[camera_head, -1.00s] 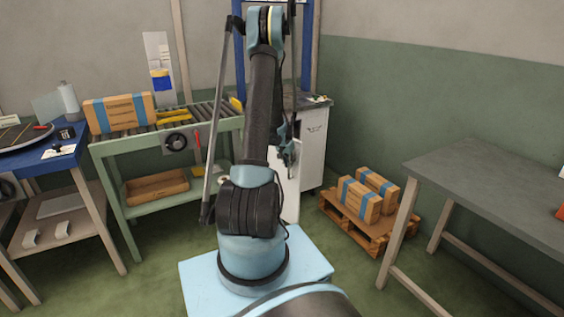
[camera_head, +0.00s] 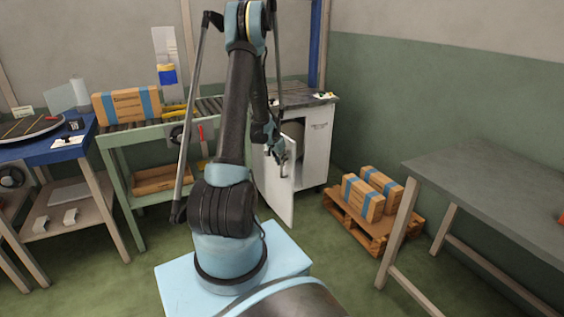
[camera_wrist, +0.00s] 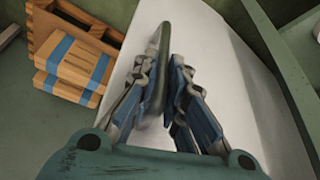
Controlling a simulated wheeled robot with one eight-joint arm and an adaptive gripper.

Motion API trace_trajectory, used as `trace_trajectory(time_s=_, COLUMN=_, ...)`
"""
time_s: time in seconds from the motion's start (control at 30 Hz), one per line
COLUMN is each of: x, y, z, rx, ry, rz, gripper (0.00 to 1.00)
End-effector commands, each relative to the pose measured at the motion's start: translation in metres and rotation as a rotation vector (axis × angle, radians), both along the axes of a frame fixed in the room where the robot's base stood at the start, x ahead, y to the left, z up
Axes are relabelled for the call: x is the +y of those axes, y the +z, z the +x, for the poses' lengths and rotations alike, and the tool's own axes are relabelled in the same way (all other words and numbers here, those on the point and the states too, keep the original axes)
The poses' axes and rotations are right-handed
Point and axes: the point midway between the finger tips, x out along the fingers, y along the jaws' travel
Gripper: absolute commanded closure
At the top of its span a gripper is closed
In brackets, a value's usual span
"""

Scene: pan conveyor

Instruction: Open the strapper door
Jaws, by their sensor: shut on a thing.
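The strapper is a white cabinet (camera_head: 317,148) with a dark worktop, right of the roller conveyor in the head view. Its white door (camera_head: 272,188) stands partly open, swung out toward me, and a dark gap shows behind it. My gripper (camera_head: 283,160) is at the upper part of the door's free edge. In the wrist view my gripper (camera_wrist: 168,85) is shut on the grey door handle (camera_wrist: 158,55), a long bar running between the fingers. The white door face (camera_wrist: 215,70) fills the picture behind them. My arm hides part of the cabinet front.
A pallet (camera_head: 393,236) with blue-strapped boxes (camera_head: 362,198) stands on the floor right of the cabinet. A grey table (camera_head: 480,180) is at the right. The green conveyor (camera_head: 155,137) carries a carton (camera_head: 127,105) at the left. Floor before the door is free.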

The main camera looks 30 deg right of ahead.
Motion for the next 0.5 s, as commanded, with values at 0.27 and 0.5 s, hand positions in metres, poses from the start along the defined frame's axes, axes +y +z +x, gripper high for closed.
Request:
trace_trajectory(time_s=0.27, x=-0.0009, y=0.0005, z=0.0049, rx=-0.007, ry=0.007, rz=-0.002, gripper=0.8)
trace_trajectory(time_s=0.5, x=-0.0012, y=0.0005, z=0.0018, rx=-0.004, ry=0.002, rz=-0.002, gripper=0.8)
